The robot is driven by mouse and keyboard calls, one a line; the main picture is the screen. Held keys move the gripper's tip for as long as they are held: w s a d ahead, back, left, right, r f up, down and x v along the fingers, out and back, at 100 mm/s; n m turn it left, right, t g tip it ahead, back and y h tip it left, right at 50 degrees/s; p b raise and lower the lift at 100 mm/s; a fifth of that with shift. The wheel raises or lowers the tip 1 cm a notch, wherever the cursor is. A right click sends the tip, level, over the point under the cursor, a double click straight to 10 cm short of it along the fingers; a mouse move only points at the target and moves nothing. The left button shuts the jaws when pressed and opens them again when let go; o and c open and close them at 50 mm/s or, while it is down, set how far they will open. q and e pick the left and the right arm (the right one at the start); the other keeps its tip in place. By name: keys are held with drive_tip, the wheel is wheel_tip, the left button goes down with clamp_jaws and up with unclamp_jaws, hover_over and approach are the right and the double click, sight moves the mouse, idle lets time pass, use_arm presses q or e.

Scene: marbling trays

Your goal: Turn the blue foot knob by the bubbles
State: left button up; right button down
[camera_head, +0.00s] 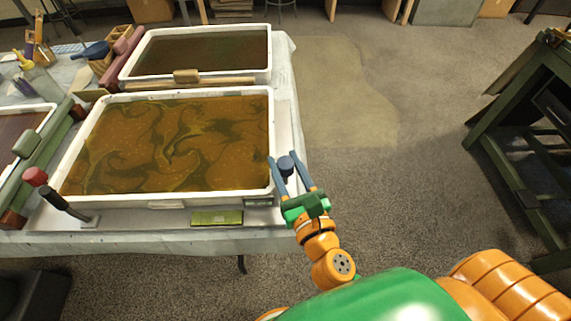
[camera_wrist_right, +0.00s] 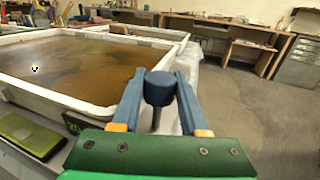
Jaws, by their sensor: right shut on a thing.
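The blue foot knob (camera_head: 286,164) is a dark blue cylinder on a thin stem, at the right end of the near marbling tray (camera_head: 272,130). My right gripper (camera_head: 283,157) has its two blue fingers on either side of the knob and is shut on it. In the right wrist view the knob (camera_wrist_right: 159,88) stands upright between the fingertips (camera_wrist_right: 160,76). A yellow-green strip (camera_head: 217,217), perhaps the bubble level, lies at the tray's front edge; it also shows in the wrist view (camera_wrist_right: 30,132). No bubble can be made out. My left gripper is not in view.
A second tray (camera_head: 268,55) lies behind, with a wooden bar (camera_head: 190,82) between. A green stand (camera_head: 500,150) is at the right; the floor between is clear.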

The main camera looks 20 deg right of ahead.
sight(287, 175)
drive_tip(key=shift+m+h, duration=0.7)
drive_tip(key=shift+h, duration=0.4)
drive_tip(key=shift+c, duration=2.1)
unclamp_jaws()
drive_tip(key=s+b, duration=0.1)
drive_tip(key=s, duration=0.1)
drive_tip(key=s+b, duration=0.1)
drive_tip(key=s, duration=0.1)
drive_tip(key=s+b, duration=0.1)
drive_tip(key=s, duration=0.1)
drive_tip(key=shift+s+a+f+b, duration=0.15)
drive_tip(key=shift+a+f+b, duration=0.15)
drive_tip(key=shift+a+b, duration=0.05)
drive_tip(key=shift+s+r, duration=0.15)
drive_tip(key=shift+s, duration=0.2)
drive_tip(key=shift+r, duration=0.1)
